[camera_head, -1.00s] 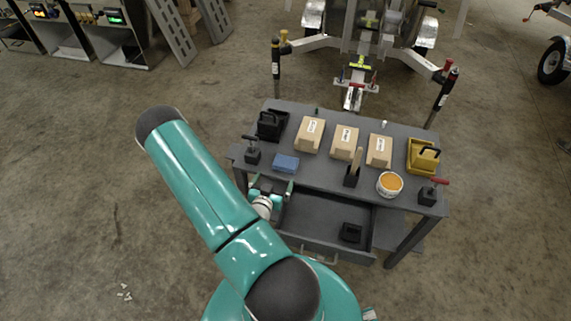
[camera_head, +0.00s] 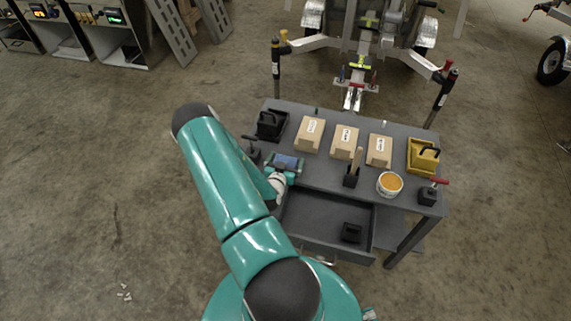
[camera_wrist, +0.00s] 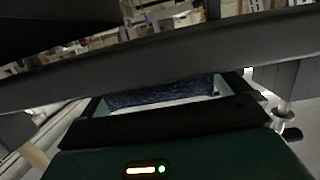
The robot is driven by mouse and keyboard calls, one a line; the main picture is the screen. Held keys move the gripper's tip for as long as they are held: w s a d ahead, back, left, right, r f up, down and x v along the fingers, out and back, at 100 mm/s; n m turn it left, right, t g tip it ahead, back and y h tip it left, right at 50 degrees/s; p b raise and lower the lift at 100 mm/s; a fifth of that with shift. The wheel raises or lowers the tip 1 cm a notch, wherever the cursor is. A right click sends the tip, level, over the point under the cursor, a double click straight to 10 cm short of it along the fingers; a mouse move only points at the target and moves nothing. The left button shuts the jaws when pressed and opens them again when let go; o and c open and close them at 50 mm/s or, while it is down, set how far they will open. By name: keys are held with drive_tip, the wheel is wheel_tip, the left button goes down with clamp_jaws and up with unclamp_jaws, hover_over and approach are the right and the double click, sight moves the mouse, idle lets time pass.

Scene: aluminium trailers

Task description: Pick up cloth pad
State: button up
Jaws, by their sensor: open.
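The blue cloth pad (camera_head: 286,163) lies on the left part of the grey workbench top (camera_head: 318,172), near its front edge. My gripper (camera_head: 284,159) is at the pad, coming in from the front. Its fingers are open, with one at each side of the pad. In the wrist view the pad (camera_wrist: 160,93) shows as a dark blue strip between the fingers. I cannot tell whether the fingers touch it.
Behind the pad stand a black tray (camera_head: 270,124) and three tan boxes, the closest one (camera_head: 309,134) to the right. A brush (camera_head: 352,170), an orange-filled tub (camera_head: 389,184) and a yellow tray (camera_head: 422,156) are farther right. An open drawer (camera_head: 315,220) sits below.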

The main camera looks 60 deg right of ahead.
drive_tip(key=shift+w+d+f, duration=0.1)
drive_tip(key=shift+d, duration=0.5)
drive_tip(key=c, duration=0.8)
